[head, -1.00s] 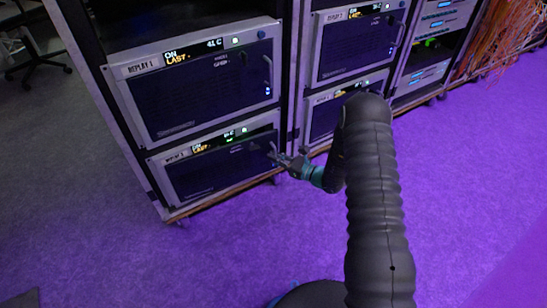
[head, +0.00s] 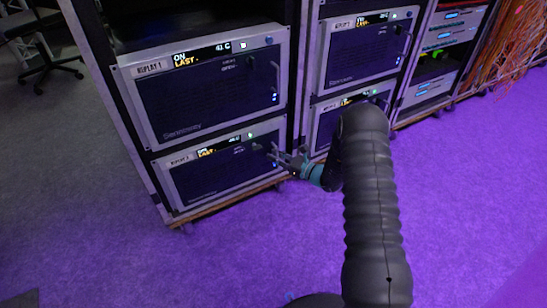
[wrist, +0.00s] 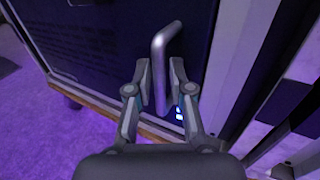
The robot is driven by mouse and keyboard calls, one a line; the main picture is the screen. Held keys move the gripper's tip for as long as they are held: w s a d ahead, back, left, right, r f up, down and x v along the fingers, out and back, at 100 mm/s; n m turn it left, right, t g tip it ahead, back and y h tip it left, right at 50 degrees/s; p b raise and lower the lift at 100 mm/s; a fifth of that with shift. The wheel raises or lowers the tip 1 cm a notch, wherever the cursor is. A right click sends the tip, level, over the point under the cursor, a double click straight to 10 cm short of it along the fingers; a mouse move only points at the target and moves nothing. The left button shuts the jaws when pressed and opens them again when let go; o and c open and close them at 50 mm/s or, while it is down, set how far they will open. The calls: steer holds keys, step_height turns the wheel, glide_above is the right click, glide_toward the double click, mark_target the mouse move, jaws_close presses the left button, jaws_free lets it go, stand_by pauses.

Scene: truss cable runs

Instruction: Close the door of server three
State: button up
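The lower left server (head: 222,170) sits under the unit labelled REPLAY 1; its own label is too small to read surely. Its dark front door looks flush or nearly flush with its grey frame; a small opening cannot be ruled out. My gripper (head: 275,155) is at the right side of this door. In the wrist view, a grey bar handle (wrist: 160,60) stands upright on the dark door (wrist: 100,40). The two fingers of my gripper (wrist: 161,80) lie on either side of the handle, close against it, and look shut on it. Small blue lights show beside the handle's lower end.
The REPLAY 1 unit (head: 205,85) is directly above. A second rack with REPLAY 2 (head: 365,47) stands to the right, partly behind my arm. A wooden rack base (head: 225,203) runs below the servers. The purple-lit carpet (head: 250,250) in front is clear.

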steer(key=v, duration=1.2)
steer(key=shift+w+f, duration=0.1)
steer(key=s+a+f+n+g, duration=0.3)
steer(key=s+f+g, duration=0.15)
steer(key=s, duration=0.25)
steer(key=s+r+n+g+h, duration=0.3)
steer(key=s+r+n+g, duration=0.45)
steer(key=s, duration=0.35)
steer(key=s+d+r+n+t+h+p, duration=0.2)
steer(key=s+r+n+h, duration=0.2)
steer(key=r, duration=0.8)
steer(key=s+d+r+n+t+h+p, duration=0.2)
steer(key=s+r, duration=0.6)
steer(key=r, duration=0.4)
steer(key=s+d+r+n+t+h+p, duration=0.2)
steer(key=s+r+n+h, duration=0.4)
steer(key=r, duration=0.6)
steer(key=shift+s+d+n+t+p, duration=0.2)
steer(key=shift+d+n+t+p, duration=0.1)
steer(key=shift+d+n+t, duration=0.7)
steer(key=shift+a, duration=0.15)
